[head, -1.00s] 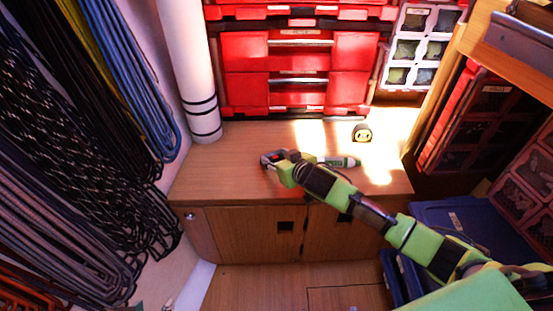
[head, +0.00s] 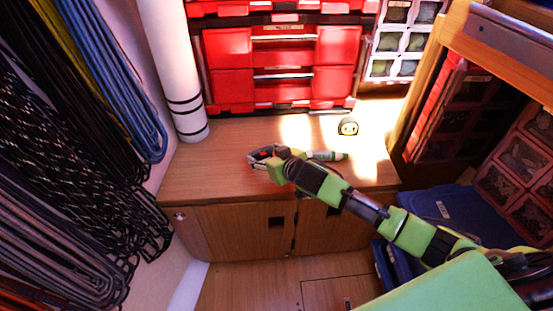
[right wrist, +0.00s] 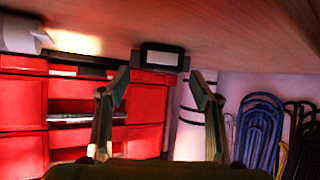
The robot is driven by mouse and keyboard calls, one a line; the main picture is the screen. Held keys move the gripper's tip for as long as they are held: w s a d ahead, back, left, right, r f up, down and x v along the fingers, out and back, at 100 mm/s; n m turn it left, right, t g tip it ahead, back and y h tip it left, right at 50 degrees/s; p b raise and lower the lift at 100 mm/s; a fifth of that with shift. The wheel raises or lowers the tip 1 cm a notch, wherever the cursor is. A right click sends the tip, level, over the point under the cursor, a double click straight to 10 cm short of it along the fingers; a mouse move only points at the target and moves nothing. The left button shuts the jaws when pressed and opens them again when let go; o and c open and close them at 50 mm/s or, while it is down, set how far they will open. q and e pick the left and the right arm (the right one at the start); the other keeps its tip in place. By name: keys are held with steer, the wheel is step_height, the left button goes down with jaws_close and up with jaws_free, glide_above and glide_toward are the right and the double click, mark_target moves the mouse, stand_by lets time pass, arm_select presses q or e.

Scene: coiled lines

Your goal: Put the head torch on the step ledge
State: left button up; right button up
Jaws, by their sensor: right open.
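A small dark block with a pale front face (right wrist: 162,57), which looks like the head torch, sits against the wooden surface beyond my right fingertips in the right wrist view. My right gripper (right wrist: 160,88) is open, one finger to each side of the block's line, and touches nothing I can make out. In the head view my right gripper (head: 262,156) is low over the wooden locker top (head: 200,175) and largely hides what lies at its fingers. I cannot tell which surface is the step ledge. My left gripper is not in view.
A white and green tube (head: 327,155) lies right of my gripper. Red drawer boxes (head: 285,65) close off the back. A white roll (head: 175,70) and hanging coiled lines (head: 60,130) are on the left.

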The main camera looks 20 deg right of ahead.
steer(key=p+v, duration=0.1)
steer(key=v, duration=0.4)
steer(key=shift+r+p, duration=0.1)
steer(key=shift+p, duration=0.2)
steer(key=p+v, duration=0.1)
steer(key=v, duration=0.3)
steer(key=shift+s, duration=0.25)
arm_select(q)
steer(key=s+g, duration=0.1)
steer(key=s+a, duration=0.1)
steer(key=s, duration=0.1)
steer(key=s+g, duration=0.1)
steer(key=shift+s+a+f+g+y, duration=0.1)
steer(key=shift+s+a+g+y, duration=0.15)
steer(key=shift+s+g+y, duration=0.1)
arm_select(e)
steer(key=s+f+g, duration=0.2)
steer(key=s+g, duration=0.1)
steer(key=s, duration=0.7)
steer(key=s+a+f+g+h, duration=0.1)
steer(key=s+f+g, duration=0.1)
steer(key=s, duration=0.9)
steer(key=s+f+g, duration=0.3)
steer(key=s, duration=0.7)
steer(key=shift+s+a+f+g+h, duration=0.2)
steer(key=shift+a+f+g+h, duration=0.1)
steer(key=shift+a+h, duration=0.1)
